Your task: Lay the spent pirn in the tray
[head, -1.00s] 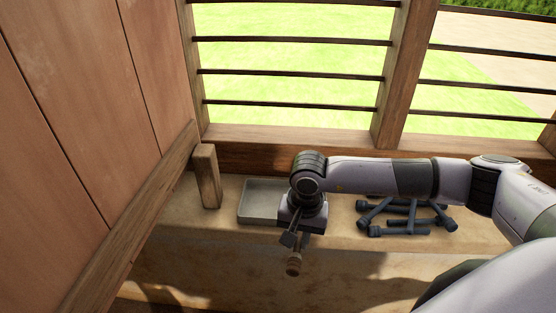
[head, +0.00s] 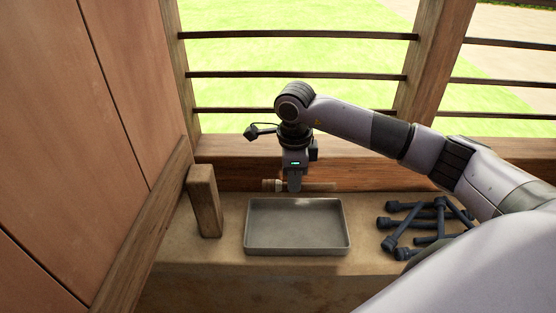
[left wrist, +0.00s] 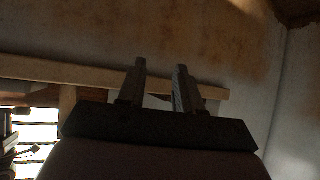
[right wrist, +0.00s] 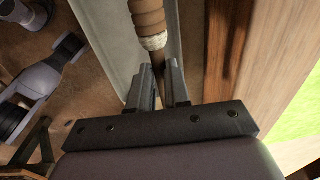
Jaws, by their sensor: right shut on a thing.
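The spent pirn (head: 271,185) is a brown wooden stick with a thicker end at the left in the head view. My right gripper (head: 295,188) is shut on it and holds it roughly level near the far rim of the tray. The pirn's thick ribbed end with a pale band (right wrist: 150,28) shows beyond the fingertips (right wrist: 162,80) in the right wrist view. The grey shallow tray (head: 297,250) lies empty on the ledge. How high the pirn is above it is hard to tell. My left gripper (left wrist: 160,82) is open and empty, away from the ledge, out of the head view.
A short wooden post (head: 204,200) stands left of the tray. A wooden sill and barred window (head: 300,75) are behind; a plank wall (head: 85,120) is at the left.

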